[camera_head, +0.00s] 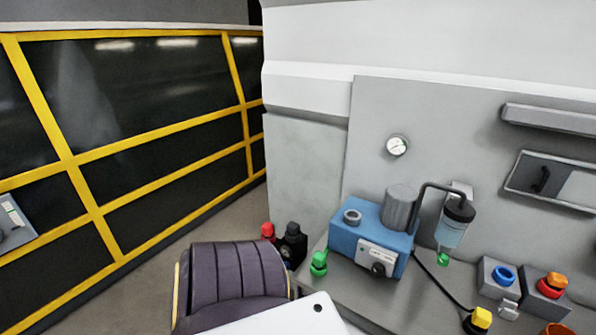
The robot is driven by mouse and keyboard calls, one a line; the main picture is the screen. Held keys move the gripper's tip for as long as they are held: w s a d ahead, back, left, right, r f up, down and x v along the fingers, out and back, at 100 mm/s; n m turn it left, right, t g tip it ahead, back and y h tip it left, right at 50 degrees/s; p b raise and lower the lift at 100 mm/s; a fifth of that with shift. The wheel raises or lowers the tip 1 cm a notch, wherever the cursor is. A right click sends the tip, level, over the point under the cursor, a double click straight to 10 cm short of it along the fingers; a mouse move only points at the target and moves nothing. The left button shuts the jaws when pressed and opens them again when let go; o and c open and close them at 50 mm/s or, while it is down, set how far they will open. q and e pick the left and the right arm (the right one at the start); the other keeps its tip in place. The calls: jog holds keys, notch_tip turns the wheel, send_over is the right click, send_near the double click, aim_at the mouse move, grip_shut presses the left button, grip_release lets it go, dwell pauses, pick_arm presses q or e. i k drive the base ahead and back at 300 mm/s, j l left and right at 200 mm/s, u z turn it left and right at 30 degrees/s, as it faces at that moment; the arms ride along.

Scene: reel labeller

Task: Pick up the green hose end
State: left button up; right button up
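A green fitting (319,263), which looks like the green hose end, stands on the left end of the grey bench, just left of the blue pump unit (375,236). I cannot see a hose joined to it. A second small green piece (442,259) shows at the bottom of the hanging clear bottle (451,232), right of the blue unit. Which of the two is the hose end is not certain. Neither of my grippers is in view.
The grey bench (395,290) also holds a yellow-capped piece (481,318), a blue-ringed box (502,275) and an orange-and-red-topped box (551,285). Red and black fittings (291,240) stand beyond a dark padded seat (235,272). A yellow-framed dark barrier (110,150) runs along the left.

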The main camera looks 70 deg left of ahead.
aim_at(319, 259)
jog(key=u, duration=0.45)
jog(key=i+u, duration=0.1)
jog(key=u, duration=0.75)
jog(key=l+u, duration=0.1)
jog(key=u, duration=0.35)
jog(key=i+u, duration=0.1)
jog(key=u, duration=0.35)
